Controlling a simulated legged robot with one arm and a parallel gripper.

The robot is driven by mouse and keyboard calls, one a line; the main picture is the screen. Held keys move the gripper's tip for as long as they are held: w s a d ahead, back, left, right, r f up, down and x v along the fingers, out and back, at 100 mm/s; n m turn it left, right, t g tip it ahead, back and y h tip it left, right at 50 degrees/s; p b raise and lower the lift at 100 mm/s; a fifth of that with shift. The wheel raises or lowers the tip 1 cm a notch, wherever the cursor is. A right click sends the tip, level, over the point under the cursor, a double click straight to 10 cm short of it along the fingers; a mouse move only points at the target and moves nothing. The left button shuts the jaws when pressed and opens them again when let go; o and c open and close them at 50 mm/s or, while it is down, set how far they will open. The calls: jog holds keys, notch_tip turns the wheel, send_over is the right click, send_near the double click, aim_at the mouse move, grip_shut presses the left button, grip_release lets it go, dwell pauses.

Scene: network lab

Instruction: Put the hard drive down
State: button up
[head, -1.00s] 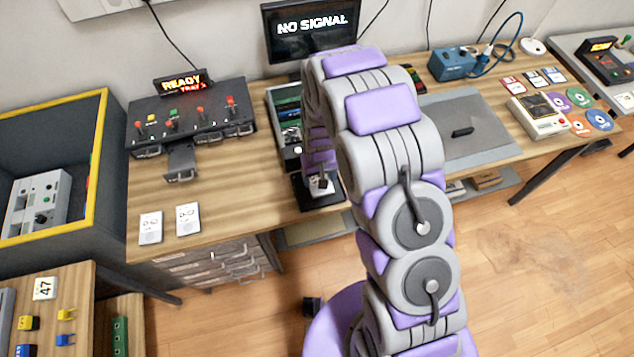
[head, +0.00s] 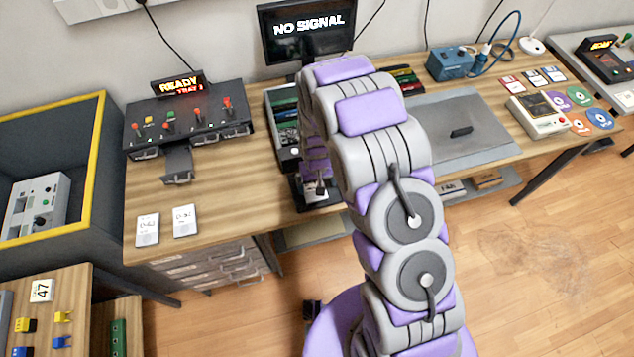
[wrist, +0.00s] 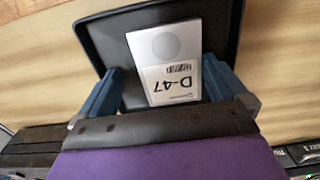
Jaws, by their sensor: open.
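The hard drive (wrist: 172,62) is a white and grey block with a label reading D-47. It lies flat on a dark tray with a raised rim (wrist: 98,55), between the fingers of my gripper (wrist: 163,70). My gripper is open, with a blue finger on each side of the drive and a visible gap on both sides. In the head view the drive (head: 312,191) shows partly on the dark tray (head: 328,206) at the table's front edge, under my gripper, which my arm partly hides.
Two similar white drives (head: 147,229) lie on the left of the wooden table (head: 230,205). A switch console (head: 190,120) stands behind them, its tray drawer (head: 179,165) pulled out. A rack of boards (head: 284,115) stands behind the tray. A grey mat (head: 455,145) lies right.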

jog(key=shift+a+r, duration=0.2)
jog(key=shift+a, duration=0.15)
jog(key=s+d+r+p, duration=0.1)
jog(key=s+d+r, duration=0.2)
jog(key=r, duration=0.8)
jog(key=s+d+r+p, duration=0.1)
jog(key=s+d+r, duration=0.1)
jog(key=r, duration=0.8)
jog(key=s+d+r+m, duration=0.1)
jog(key=s+d+r, duration=0.2)
jog(key=s, duration=0.6)
jog(key=s+d+r+m+g, duration=0.1)
jog(key=s+d+r, duration=0.2)
jog(key=s+r, duration=0.3)
jog(key=s+d+r+m, duration=0.1)
jog(key=s+d+r, duration=0.2)
jog(key=s, duration=0.9)
notch_tip(320, 180, up, 2)
jog(key=shift+s+r+g, duration=0.25)
jog(key=shift+g, duration=0.15)
